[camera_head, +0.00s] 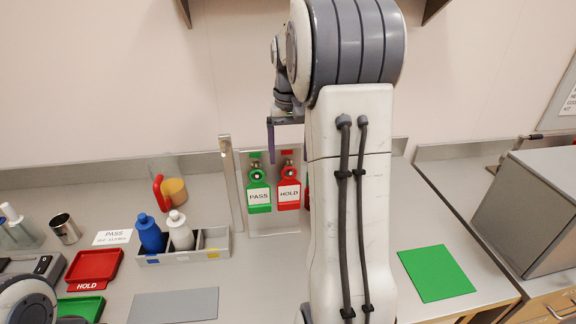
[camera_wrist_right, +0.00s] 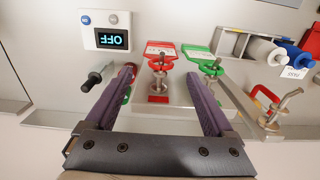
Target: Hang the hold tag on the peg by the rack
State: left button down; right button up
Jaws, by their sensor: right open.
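The red HOLD tag (camera_head: 289,194) hangs at a metal knob on an upright metal plate (camera_head: 273,222), beside the green PASS tag (camera_head: 259,195). In the right wrist view the red tag (camera_wrist_right: 162,50) and its knob show between the finger lines, with the green tag (camera_wrist_right: 196,52) to the right. My right gripper (camera_wrist_right: 160,82) is open and empty, its purple fingers spread either side of the red tag's knob. In the head view my right gripper (camera_head: 272,142) is above and in front of the tags, one finger visible. My right arm hides what lies right of the HOLD tag, except a red edge. My left gripper is not visible.
A grey rack (camera_head: 210,247) holds a blue bottle (camera_head: 150,234) and a white bottle (camera_head: 181,231). A red HOLD tray (camera_head: 94,265) is at left. A green mat (camera_head: 436,273) lies at right.

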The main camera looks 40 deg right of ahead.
aim_at(289, 180)
notch_tip(289, 180, down, 8)
jog(key=shift+a+f+p, duration=0.1)
jog(key=shift+f+p, duration=0.1)
jog(key=shift+p, duration=0.3)
jog(key=c, duration=1)
jog(key=shift+r+p, duration=0.7)
jog(key=shift+s+a+b, duration=0.3)
jog(key=shift+s+a, duration=0.3)
jog(key=shift+s, duration=0.35)
jog(key=shift+s+a+b, duration=0.1)
jog(key=shift+s+a, duration=0.35)
jog(key=shift+s, duration=0.3)
jog(key=shift+s+a+b, duration=0.15)
jog(key=shift+s+a, duration=0.3)
jog(key=shift+s, duration=0.25)
jog(key=shift+s+a+b, duration=0.1)
jog(key=shift+s+a, duration=0.35)
jog(key=shift+s, duration=0.3)
